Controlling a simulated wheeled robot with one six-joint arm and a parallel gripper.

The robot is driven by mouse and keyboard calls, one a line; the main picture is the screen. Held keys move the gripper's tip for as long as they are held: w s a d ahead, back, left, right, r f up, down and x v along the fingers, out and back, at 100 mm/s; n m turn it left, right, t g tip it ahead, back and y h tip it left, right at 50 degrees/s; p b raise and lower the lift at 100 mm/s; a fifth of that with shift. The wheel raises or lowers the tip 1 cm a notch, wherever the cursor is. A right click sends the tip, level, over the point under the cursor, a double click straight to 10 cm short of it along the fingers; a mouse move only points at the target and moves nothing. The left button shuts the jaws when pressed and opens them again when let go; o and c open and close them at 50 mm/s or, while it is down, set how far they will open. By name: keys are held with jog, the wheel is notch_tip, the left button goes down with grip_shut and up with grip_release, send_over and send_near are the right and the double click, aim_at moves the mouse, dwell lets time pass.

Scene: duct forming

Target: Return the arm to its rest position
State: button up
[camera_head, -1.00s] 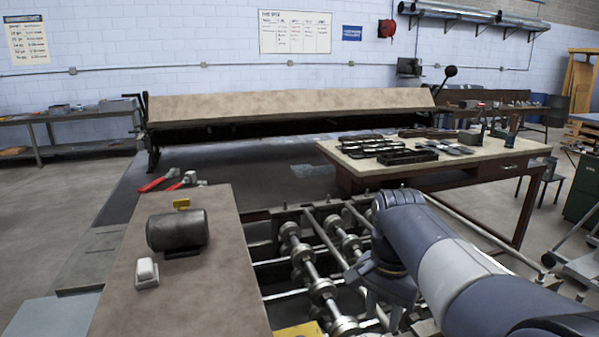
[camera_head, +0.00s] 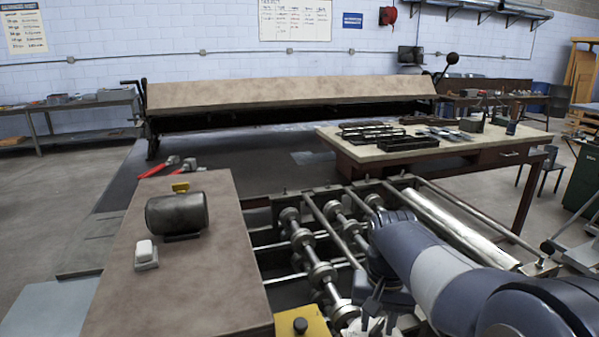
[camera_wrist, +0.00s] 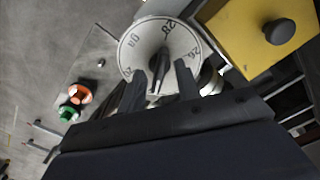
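My arm reaches in from the lower right of the head view, over the roller machine (camera_head: 318,270). My gripper (camera_head: 372,318) points down at its front end, partly cut off by the frame's bottom edge. In the wrist view my gripper (camera_wrist: 161,82) has its two dark fingers apart, with nothing seen held. A round white dial (camera_wrist: 136,50) with gauge numbers and a black pointer knob (camera_wrist: 159,68) lies just beyond the fingertips. The pointer appears between the fingers; I cannot tell whether they touch it.
A yellow box (camera_wrist: 250,28) with a black knob sits beside the dial. Green (camera_wrist: 68,113) and red (camera_wrist: 80,93) buttons lie left. A brown tabletop (camera_head: 215,285) carries a dark motor (camera_head: 178,213) and white switch (camera_head: 146,254). A tool-covered workbench (camera_head: 340,147) stands behind the arm.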

jog(key=shift+n+b, duration=0.6)
jog(key=shift+n, duration=1.4)
jog(key=shift+s, duration=0.1)
